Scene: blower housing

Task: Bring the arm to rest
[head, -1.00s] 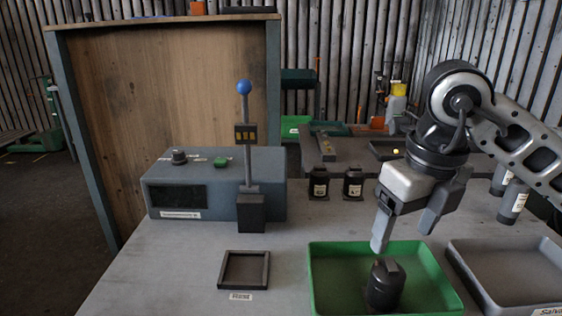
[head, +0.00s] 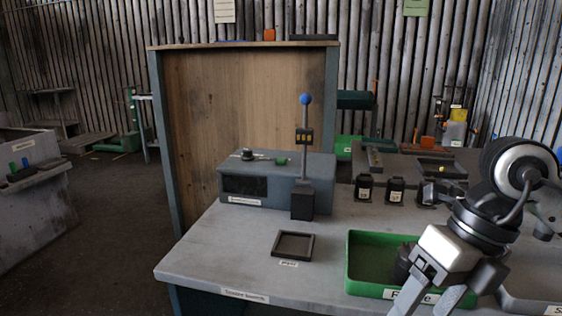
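My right gripper (head: 428,304) hangs at the lower right over the front edge of the green tray (head: 357,285). Its two fingers point down and are spread apart, with nothing seen between them. The fingertips run close to the bottom of the picture. A dark rounded part (head: 403,262) is in the green tray, partly hidden behind the gripper. My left gripper is not in view.
A grey control box (head: 245,184) and a blue-knobbed lever (head: 305,130) stand on the grey table (head: 215,250). A small empty square frame (head: 293,257) lies left of the tray. Several dark blocks stand behind it. Open floor (head: 115,215) lies to the left.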

